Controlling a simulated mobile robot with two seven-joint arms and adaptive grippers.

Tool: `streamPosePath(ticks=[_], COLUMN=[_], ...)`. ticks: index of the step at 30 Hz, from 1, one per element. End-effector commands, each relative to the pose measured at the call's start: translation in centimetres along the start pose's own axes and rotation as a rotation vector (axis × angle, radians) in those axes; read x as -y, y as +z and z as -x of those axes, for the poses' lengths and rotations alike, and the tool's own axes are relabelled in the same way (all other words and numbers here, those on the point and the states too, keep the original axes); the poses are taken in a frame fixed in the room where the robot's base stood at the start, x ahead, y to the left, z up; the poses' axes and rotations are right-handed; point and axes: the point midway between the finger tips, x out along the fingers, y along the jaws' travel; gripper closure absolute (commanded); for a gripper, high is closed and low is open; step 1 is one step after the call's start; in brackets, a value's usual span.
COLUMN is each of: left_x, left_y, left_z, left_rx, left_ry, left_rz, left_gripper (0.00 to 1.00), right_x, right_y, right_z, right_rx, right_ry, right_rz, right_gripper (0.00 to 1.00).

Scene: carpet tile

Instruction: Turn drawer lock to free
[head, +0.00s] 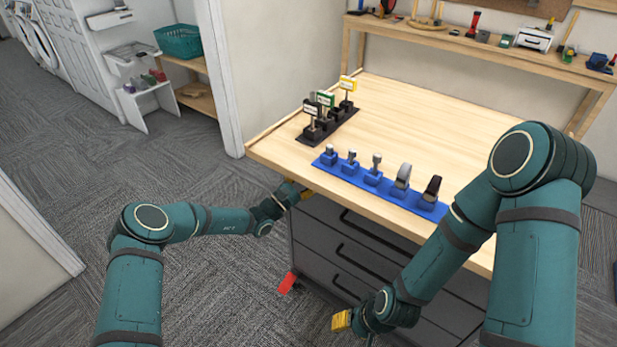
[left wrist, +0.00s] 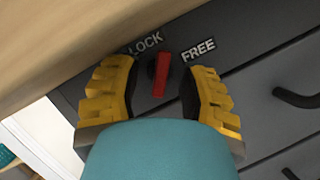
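The drawer lock is a red lever (left wrist: 161,75) on a dark knob, on the dark drawer cabinet front just under the tabletop. It stands nearly upright in the left wrist view, between the words LOCK (left wrist: 146,44) and FREE (left wrist: 198,49). My left gripper (left wrist: 160,88) is open, its yellow fingers on either side of the lever with gaps visible. In the head view my left gripper (head: 297,192) is at the cabinet's upper left corner, and the lock is hidden there. My right gripper (head: 342,321) hangs low in front of the drawers; its finger gap is not clear.
The dark drawer cabinet (head: 318,239) has several black handles. Above it, the wooden tabletop (head: 420,120) overhangs and holds a blue rack (head: 385,187) and a black rack (head: 335,127). A red tag-like piece (head: 287,283) is low at the cabinet's left. Carpet is open on the left.

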Motion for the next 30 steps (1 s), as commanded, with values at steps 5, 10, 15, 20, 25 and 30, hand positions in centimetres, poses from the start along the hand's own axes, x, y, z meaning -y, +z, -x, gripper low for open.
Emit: streamPosePath(ticks=[5, 10, 15, 20, 25, 30], left_x=[0.0, 0.0, -0.1, 0.0, -0.1, 0.0], left_y=[-0.1, -0.1, -0.1, -0.1, -0.1, 0.0], left_z=[0.3, 2.2, 5.6, 8.8, 11.0, 11.9], left_rx=[-0.002, -0.003, -0.004, -0.003, -0.002, 0.0], left_ry=[0.0, 0.0, 0.001, 0.0, 0.0, 0.0], left_rz=[0.001, 0.001, 0.001, 0.002, 0.0, 0.0], left_gripper=[0.59, 0.59, 0.59, 0.59, 0.59, 0.59], right_x=[0.0, 0.0, 0.0, 0.0, 0.0, 0.0], right_y=[0.0, 0.0, 0.0, 0.0, 0.0, 0.0], right_z=[0.0, 0.0, 0.0, 0.0, 0.0, 0.0], right_rx=[0.0, 0.0, 0.0, 0.0, 0.0, 0.0], right_ry=[0.0, 0.0, 0.0, 0.0, 0.0, 0.0], right_rz=[0.0, 0.0, 0.0, 0.0, 0.0, 0.0], right_gripper=[0.53, 0.53, 0.53, 0.53, 0.53, 0.53])
